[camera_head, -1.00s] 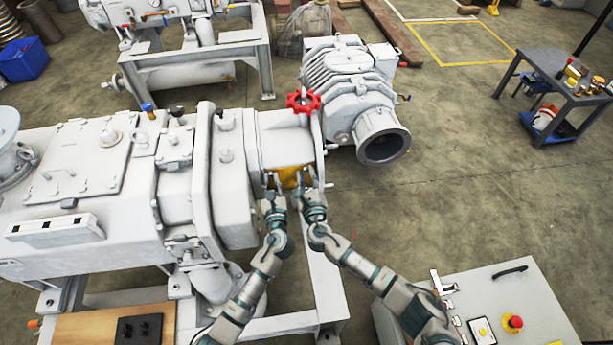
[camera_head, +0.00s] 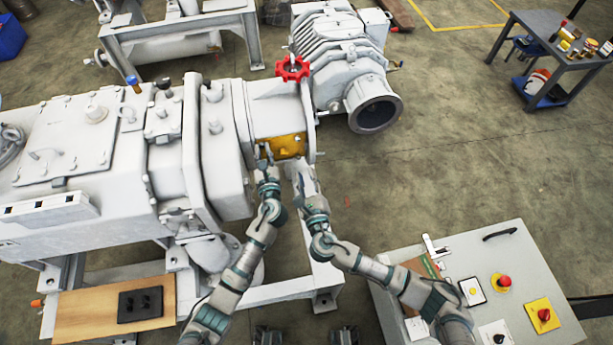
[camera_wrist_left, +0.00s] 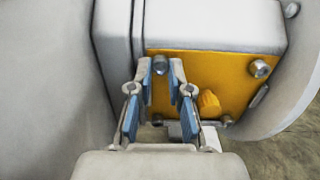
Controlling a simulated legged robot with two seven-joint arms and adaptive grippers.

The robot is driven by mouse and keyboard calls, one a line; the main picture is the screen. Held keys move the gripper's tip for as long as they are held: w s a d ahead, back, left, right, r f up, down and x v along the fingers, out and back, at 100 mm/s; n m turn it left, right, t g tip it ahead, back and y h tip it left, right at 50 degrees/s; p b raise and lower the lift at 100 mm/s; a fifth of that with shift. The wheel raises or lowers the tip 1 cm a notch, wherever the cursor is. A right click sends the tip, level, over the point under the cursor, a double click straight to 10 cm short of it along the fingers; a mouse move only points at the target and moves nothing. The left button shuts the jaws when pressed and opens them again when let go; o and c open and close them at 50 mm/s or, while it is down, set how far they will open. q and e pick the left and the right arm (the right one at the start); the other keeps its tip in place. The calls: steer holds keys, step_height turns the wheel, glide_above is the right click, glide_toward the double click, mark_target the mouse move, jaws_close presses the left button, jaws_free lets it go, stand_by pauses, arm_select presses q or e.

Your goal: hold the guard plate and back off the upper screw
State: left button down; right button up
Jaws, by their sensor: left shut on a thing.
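The yellow guard plate (camera_head: 290,147) is on the side of the white pump, below the red handwheel; it also shows in the left wrist view (camera_wrist_left: 222,78). It has a yellow knob (camera_wrist_left: 208,103), an upper right screw (camera_wrist_left: 260,68) and a lower right screw (camera_wrist_left: 227,120). My left gripper (camera_head: 264,155) is at the plate's left end. In the left wrist view its fingers (camera_wrist_left: 161,70) close around the upper left screw (camera_wrist_left: 160,64). My right gripper (camera_head: 302,172) is below the plate's right end, apart from it; its fingers are too small to read.
The red handwheel (camera_head: 293,69) stands above the plate. A control console (camera_head: 460,262) with red buttons is at the lower right. A wooden board (camera_head: 85,318) is at the lower left. A grey side table (camera_head: 535,30) with small items stands far right, across open floor.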

arm_select(q)
steer(key=c, duration=1)
jaws_free()
